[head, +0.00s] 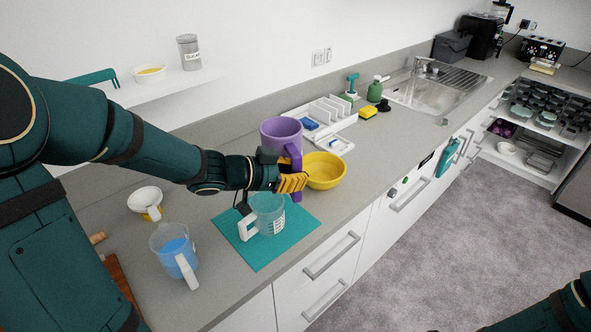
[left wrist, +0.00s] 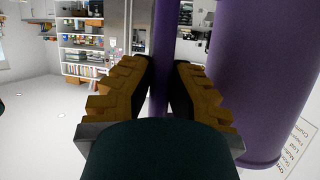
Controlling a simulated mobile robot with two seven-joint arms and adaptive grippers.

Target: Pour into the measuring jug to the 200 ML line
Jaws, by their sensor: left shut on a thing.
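My left gripper (head: 292,182) is shut on the handle of a purple jug (head: 280,133). In the left wrist view the handle (left wrist: 163,45) lies between my yellow finger pads, with the purple body (left wrist: 262,75) to the right. The purple jug looks roughly upright, just behind the clear measuring jug (head: 268,211) in the head view. The measuring jug has a white handle and markings and stands on a teal mat (head: 257,256). No liquid level can be made out in it. The purple jug's contents are hidden. My right gripper is out of view.
A second clear jug with blue liquid (head: 175,246) stands left of the mat. A yellow bowl (head: 325,171) sits close to the right of my left gripper. A white rack (head: 322,115) stands behind. Counter farther right is mostly clear.

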